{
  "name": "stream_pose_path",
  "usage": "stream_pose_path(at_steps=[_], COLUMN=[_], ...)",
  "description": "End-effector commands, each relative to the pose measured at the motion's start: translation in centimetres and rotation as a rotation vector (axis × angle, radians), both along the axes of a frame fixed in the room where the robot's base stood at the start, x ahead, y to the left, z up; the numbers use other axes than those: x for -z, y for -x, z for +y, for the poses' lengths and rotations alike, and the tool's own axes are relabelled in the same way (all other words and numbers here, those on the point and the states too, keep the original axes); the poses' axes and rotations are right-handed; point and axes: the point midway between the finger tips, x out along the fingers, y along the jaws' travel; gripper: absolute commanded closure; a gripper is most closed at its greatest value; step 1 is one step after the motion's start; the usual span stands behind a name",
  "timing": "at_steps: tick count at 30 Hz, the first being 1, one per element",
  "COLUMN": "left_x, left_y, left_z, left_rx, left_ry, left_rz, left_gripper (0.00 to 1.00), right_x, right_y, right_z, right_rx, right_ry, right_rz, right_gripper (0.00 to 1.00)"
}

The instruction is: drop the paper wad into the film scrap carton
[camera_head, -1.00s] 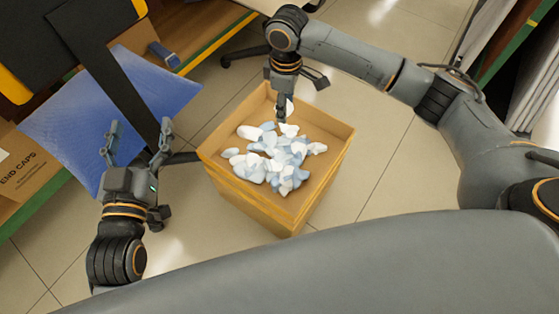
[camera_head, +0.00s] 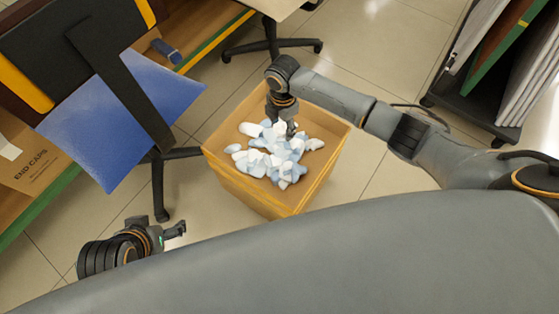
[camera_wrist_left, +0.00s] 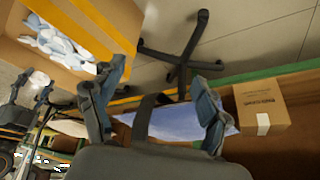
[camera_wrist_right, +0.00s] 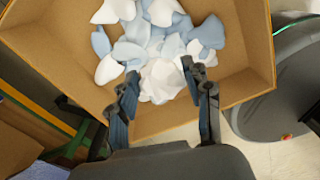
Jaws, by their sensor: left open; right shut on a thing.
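The film scrap carton (camera_head: 243,192) is an open brown box on the floor, holding many white and pale blue crumpled pieces (camera_head: 262,160). My right gripper (camera_head: 284,125) points down inside the carton's opening, just over the heap. In the right wrist view its fingers (camera_wrist_right: 160,80) are shut on a white paper wad (camera_wrist_right: 159,85), which blends with the scraps behind it. I cannot tell whether the wad touches the heap. My left gripper (camera_head: 178,231) is open and empty, low at the left; its spread fingers show in the left wrist view (camera_wrist_left: 157,88).
A carton marked END CAPS (camera_head: 30,170) sits on a shelf at far left. A rack with panels (camera_head: 500,70) is at upper right. Floor right of the carton is clear.

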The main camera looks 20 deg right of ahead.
Motion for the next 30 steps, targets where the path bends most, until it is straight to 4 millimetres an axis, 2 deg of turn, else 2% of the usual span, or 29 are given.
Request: stream_pose_path(at_steps=[6,14,30], left_x=[-0.9,-2.8,-8.5], left_y=[-3.2,-6.6,-11.9], left_z=[-1.1,-2.2,-4.5], left_rx=[0.013,0.027,0.053], left_ry=[0.033,0.073,0.162], left_rz=[-0.155,-0.341,-0.733], left_gripper=[0.24,0.24,0.24], right_x=[0.8,1.5,3.0], right_y=[0.0,0.0,0.0], right_z=[0.0,0.0,0.0], right_rx=[0.001,0.002,0.002], right_ry=[0.0,0.0,0.0], right_rz=[0.0,-0.001,-0.001], right_gripper=[0.63,0.63,0.63])
